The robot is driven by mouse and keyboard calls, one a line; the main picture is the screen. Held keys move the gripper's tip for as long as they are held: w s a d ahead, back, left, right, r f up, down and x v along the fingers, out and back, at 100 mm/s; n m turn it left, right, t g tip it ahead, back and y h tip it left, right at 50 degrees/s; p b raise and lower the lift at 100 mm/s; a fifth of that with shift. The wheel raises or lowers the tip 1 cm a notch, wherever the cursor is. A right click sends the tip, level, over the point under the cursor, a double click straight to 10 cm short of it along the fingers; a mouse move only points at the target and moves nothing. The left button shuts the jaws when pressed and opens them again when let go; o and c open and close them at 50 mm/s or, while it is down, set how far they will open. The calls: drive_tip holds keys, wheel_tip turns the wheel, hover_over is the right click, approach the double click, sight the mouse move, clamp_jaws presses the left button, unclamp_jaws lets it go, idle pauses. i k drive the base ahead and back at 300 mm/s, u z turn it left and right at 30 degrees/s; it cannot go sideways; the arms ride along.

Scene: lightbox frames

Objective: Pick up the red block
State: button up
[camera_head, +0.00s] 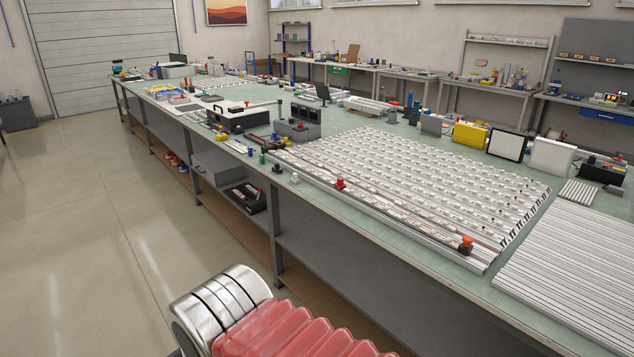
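No plain red block can be made out for certain. A small red piece (340,184) sits on the front white rail of the long workbench (375,251), near the middle of the picture. An orange-red piece with a dark base (466,243) stands farther right, near the right end of the rails. Both are too small to tell their exact shape. My gripper is not in view, so its opening and anything in it cannot be seen.
Rows of white slotted rails (400,185) cover much of the bench. White slats (575,265) lie at the right. A black-and-white case (238,117), grey boxes (297,130) and a yellow case (470,135) stand farther back. The floor (90,230) at left is clear.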

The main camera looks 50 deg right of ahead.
sight(339, 185)
drive_tip(key=i, duration=2.15)
drive_tip(key=z, duration=0.75)
drive_tip(key=i, duration=0.65)
drive_tip(key=z, duration=1)
drive_tip(key=i, duration=1)
drive_tip(key=z, duration=0.55)
